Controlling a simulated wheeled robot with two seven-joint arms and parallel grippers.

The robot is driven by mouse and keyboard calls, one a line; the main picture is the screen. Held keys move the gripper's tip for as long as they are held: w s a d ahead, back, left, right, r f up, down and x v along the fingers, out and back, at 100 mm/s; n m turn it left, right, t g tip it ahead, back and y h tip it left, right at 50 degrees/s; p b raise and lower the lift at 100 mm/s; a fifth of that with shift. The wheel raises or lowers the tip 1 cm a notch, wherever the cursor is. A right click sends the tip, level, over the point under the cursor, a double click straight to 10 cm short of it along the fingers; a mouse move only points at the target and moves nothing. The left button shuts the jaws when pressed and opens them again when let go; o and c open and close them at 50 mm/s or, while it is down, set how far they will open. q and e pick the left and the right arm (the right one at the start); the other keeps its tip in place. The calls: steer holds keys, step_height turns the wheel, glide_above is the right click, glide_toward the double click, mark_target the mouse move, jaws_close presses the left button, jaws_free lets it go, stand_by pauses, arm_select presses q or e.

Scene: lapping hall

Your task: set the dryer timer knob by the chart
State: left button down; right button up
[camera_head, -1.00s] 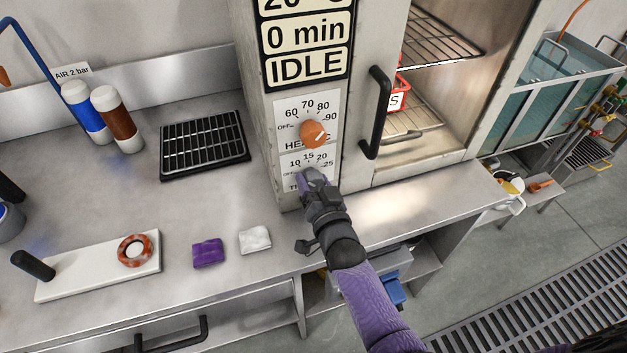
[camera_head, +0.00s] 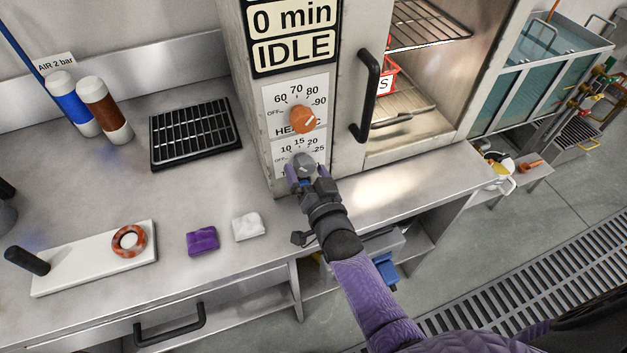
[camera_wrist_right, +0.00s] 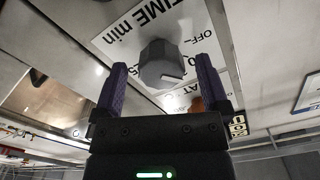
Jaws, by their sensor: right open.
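The grey timer knob (camera_head: 303,165) is on the dryer's front panel, below the orange heat knob (camera_head: 302,119). In the right wrist view the timer knob (camera_wrist_right: 161,64) lies between and just ahead of the two purple fingers. My right gripper (camera_head: 300,180) is open in front of it; I cannot tell whether a finger touches it. The TIME min dial plate (camera_wrist_right: 150,22) shows behind the knob, its lower part hidden by my gripper in the head view. The dryer display (camera_head: 293,30) reads 0 min and IDLE. No chart shows. My left gripper is not in view.
The dryer door handle (camera_head: 366,95) stands out right of the dials, and the chamber right of it shows wire racks (camera_head: 425,30). On the bench left are a black rack (camera_head: 195,134), two bottles, a white board (camera_head: 70,272) and purple and white cloths.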

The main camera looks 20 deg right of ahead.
steer(key=s+p, duration=0.1)
steer(key=s, duration=0.7)
steer(key=shift+s+d+p, duration=0.15)
steer(key=shift+s+p, duration=0.1)
steer(key=shift+p, duration=0.15)
